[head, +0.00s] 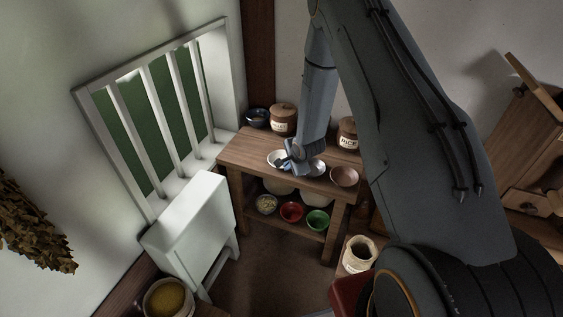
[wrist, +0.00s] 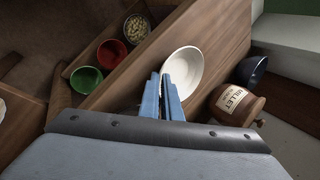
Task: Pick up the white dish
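The white dish (head: 275,156) is near the left end of the wooden table in the head view. In the wrist view the white dish (wrist: 184,66) shows its open inside, its near rim partly hidden by my fingers. My gripper (head: 287,164) is down at the dish's right side. In the wrist view my gripper's two blue fingers (wrist: 161,76) are close together, one on each side of the rim, and look shut on it. I see no clear gap between the dish and the tabletop.
Another pale dish (head: 317,168) and a brownish bowl (head: 344,177) stand right of my gripper on the table (head: 240,152). The millet jar (wrist: 236,104), a dark bowl (wrist: 253,70) and a rice jar (head: 348,134) stand behind. Red (head: 291,212) and green (head: 317,220) bowls sit on the lower shelf.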

